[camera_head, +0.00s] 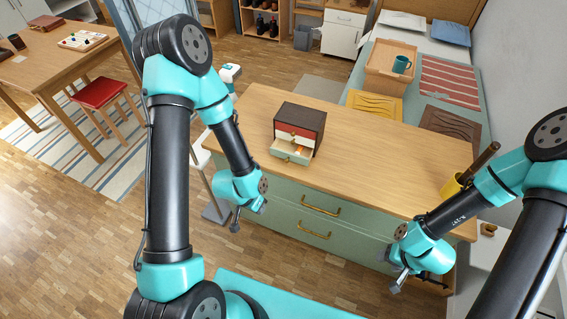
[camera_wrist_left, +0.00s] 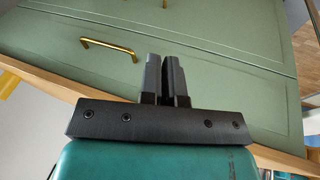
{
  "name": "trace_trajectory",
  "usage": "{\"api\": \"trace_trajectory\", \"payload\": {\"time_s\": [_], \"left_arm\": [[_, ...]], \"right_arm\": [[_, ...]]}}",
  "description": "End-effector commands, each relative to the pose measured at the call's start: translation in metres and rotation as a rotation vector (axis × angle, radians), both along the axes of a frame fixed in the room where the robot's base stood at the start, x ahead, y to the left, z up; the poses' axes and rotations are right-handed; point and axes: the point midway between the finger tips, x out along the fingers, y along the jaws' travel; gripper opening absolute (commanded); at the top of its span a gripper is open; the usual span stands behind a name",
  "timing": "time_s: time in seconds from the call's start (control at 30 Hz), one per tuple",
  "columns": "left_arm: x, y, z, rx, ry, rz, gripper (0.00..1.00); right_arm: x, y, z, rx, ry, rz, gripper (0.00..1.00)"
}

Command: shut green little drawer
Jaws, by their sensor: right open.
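A small dark brown cabinet (camera_head: 313,117) stands on the wooden counter top. Its green little drawer (camera_head: 287,156) is the lowest one and is pulled out toward me, with something orange inside. The red and white drawers above it look closed. My left gripper (camera_head: 248,221) is in front of the counter, lower than the drawer and left of it, touching nothing. In the left wrist view its two fingers (camera_wrist_left: 165,80) are close together with nothing between them. My right gripper (camera_head: 413,284) is open and empty, low before the counter's right end.
The counter top (camera_head: 385,150) is mostly clear around the cabinet. The counter's large green front drawers (camera_head: 290,200) have brass handles and look closed. A yellow cup (camera_head: 451,186) with a dark stick-like thing stands at the right end, near my right arm.

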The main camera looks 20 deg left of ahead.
Motion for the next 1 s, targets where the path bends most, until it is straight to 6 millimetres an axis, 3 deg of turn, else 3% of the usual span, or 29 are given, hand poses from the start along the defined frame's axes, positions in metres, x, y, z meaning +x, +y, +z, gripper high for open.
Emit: {"api": "trace_trajectory", "payload": {"time_s": [0.3,0.53,0.7,1.0], "left_arm": [[0.047,0.005,0.072,0.158,-0.418,-0.572,0.0],[0.068,0.006,0.118,0.31,-0.663,-0.92,0.0],[0.072,0.005,0.131,0.361,-0.729,-1.019,0.0],[0.072,0.005,0.13,0.362,-0.73,-1.025,0.0]], "right_arm": [[0.0,0.0,0.0,0.0,0.0,0.0,0.55],[0.0,0.0,0.0,0.0,0.0,0.0,0.55],[0.0,0.0,0.0,0.0,0.0,0.0,0.55],[0.0,0.0,0.0,0.0,0.0,0.0,0.55]]}}
